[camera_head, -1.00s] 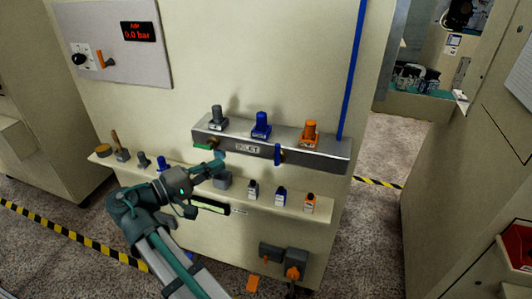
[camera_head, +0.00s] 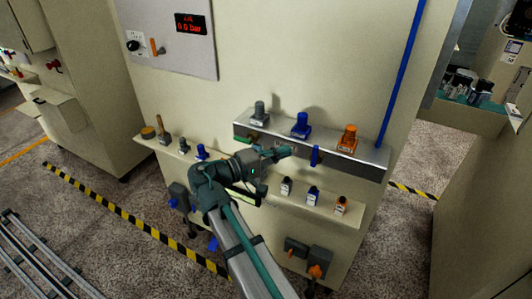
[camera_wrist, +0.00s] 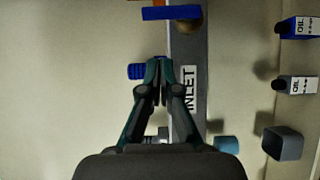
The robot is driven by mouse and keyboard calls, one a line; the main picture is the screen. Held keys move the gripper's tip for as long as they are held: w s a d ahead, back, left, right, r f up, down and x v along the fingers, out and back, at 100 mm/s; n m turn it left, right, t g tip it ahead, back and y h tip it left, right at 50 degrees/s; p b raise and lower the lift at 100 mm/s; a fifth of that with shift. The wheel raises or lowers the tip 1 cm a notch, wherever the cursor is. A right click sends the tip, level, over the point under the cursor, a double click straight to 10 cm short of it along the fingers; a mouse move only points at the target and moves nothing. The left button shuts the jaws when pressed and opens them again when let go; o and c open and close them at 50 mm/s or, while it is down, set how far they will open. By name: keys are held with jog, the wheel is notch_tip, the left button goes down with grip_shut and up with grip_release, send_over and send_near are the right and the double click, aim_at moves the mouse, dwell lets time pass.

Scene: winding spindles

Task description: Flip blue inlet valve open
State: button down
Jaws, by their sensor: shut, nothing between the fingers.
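The blue inlet valve is a flat blue lever (camera_head: 315,156) on the front of the grey inlet manifold (camera_head: 372,171). It points up and down, across the manifold's length. In the wrist view the lever (camera_wrist: 172,13) is at the top, beside a brass ball-shaped body (camera_wrist: 190,27). My gripper (camera_head: 291,151) is shut and empty, in front of the manifold just left of the lever, with a small gap. In the wrist view its fingertips (camera_wrist: 160,66) meet between the blue knob (camera_wrist: 136,71) and the INLET label (camera_wrist: 189,90).
Grey (camera_head: 259,111), blue (camera_head: 301,125) and orange (camera_head: 347,138) knobs stand on top of the manifold. A green lever (camera_head: 251,138) lies sideways at its left. A shelf below holds small bottles (camera_head: 312,195). The display (camera_head: 190,24) reads 0.0 bar.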

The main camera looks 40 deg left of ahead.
aim_at(316, 154)
jog(key=w+d+p, duration=0.2)
jog(key=w+d, duration=0.1)
jog(key=d, duration=0.1)
jog(key=shift+w, duration=0.2)
jog(key=shift+s+b, duration=0.1)
jog(key=shift+b, duration=0.2)
